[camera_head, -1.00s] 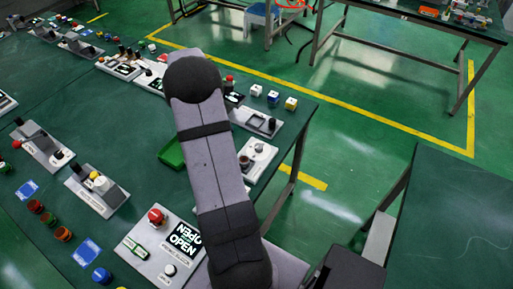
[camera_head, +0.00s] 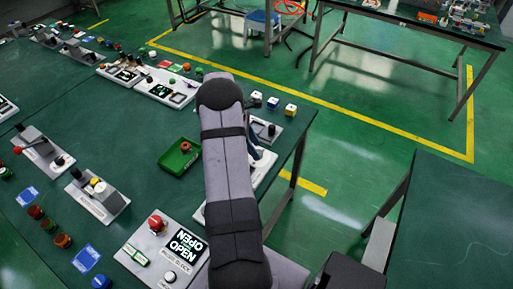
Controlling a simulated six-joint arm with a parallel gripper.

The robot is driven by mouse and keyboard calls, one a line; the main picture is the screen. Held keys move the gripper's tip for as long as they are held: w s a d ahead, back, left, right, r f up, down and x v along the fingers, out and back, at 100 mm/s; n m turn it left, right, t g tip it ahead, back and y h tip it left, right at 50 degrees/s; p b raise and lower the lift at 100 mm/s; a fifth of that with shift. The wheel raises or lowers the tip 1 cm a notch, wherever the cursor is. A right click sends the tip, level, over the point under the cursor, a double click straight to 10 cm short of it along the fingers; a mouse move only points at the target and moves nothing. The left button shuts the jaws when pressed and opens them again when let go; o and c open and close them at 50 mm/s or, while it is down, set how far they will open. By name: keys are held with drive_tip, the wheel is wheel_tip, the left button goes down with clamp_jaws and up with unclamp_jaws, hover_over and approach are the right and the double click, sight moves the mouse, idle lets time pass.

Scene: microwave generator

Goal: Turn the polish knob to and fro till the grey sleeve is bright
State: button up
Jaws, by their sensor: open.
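My grey arm (camera_head: 228,165) rises through the middle of the picture and hides much of the bench behind it. A small dark part of what looks like my gripper (camera_head: 257,151) shows at the arm's right edge, over a light panel (camera_head: 267,163) near the bench's right edge. The fingers are mostly hidden, and I see nothing held. I cannot tell whether it touches the panel. I cannot make out the polish knob or the grey sleeve; they may be behind my arm or too small to tell.
A green tray (camera_head: 166,163) with a brown ring (camera_head: 185,146) sits left of my arm. A panel with a red knob (camera_head: 156,223) and an OPEN display (camera_head: 185,244) is at the front. Several small cubes stand by the far right edge. Left, more fixtures and coloured caps line the bench.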

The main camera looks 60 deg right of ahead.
drive_tip(key=shift+x, duration=1)
drive_tip(key=c, duration=1.1)
drive_tip(key=shift+o, duration=0.2)
drive_tip(key=shift+f+m, duration=0.1)
drive_tip(key=shift+m, duration=0.2)
